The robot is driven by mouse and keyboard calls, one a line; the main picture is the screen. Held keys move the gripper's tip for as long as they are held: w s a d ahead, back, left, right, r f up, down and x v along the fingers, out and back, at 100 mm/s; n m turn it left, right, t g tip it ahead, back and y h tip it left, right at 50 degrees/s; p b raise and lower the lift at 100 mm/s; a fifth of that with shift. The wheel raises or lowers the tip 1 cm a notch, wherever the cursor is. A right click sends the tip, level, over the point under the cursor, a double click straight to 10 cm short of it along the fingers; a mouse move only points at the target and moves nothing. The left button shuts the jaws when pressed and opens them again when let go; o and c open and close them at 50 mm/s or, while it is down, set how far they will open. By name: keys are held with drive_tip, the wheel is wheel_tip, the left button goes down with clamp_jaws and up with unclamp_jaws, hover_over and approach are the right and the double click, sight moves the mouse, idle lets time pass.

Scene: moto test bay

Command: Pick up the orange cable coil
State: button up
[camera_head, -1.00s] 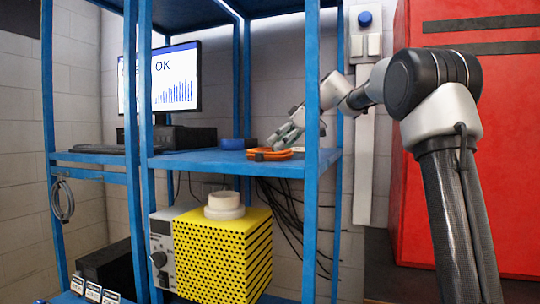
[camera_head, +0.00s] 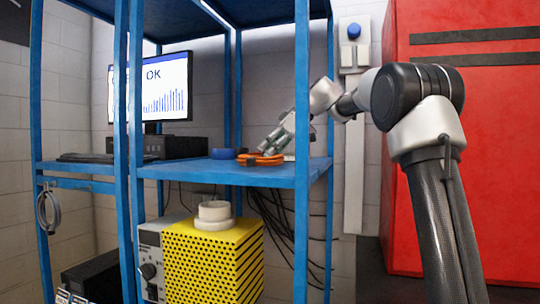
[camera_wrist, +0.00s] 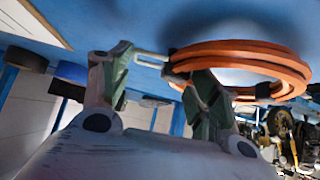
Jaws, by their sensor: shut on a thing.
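The orange cable coil (camera_head: 274,160) is at the right front of the blue middle shelf, with dark ties around it. My gripper (camera_head: 266,149) reaches in from the right, its fingers down at the coil. In the wrist view the coil (camera_wrist: 285,62) is a ring of several strands at the upper right. My gripper (camera_wrist: 156,62) is shut on the coil's near side there, with the right finger overlapping the ring. The left finger is on the other side, and the exact contact is partly hidden. I cannot tell whether the coil is clear of the shelf.
A blue roll (camera_head: 223,154) lies left of the coil. Blue rack posts (camera_head: 302,150) stand close to my arm. A monitor (camera_head: 165,87) is farther left. A red cabinet (camera_head: 475,150) stands right.

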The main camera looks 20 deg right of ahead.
drive_tip(key=shift+s+d+r, duration=0.1)
drive_tip(key=shift+d+r, duration=0.05)
drive_tip(key=shift+r, duration=0.4)
drive_tip(key=shift+s+d+r, duration=0.1)
drive_tip(key=shift+d+r, duration=0.05)
drive_tip(key=shift+r, duration=0.4)
drive_tip(key=s+d, duration=0.8)
drive_tip(key=d, duration=0.5)
drive_tip(key=s+d, duration=0.9)
drive_tip(key=d, duration=0.4)
drive_tip(key=shift+s, duration=0.2)
drive_tip(key=shift+f, duration=0.1)
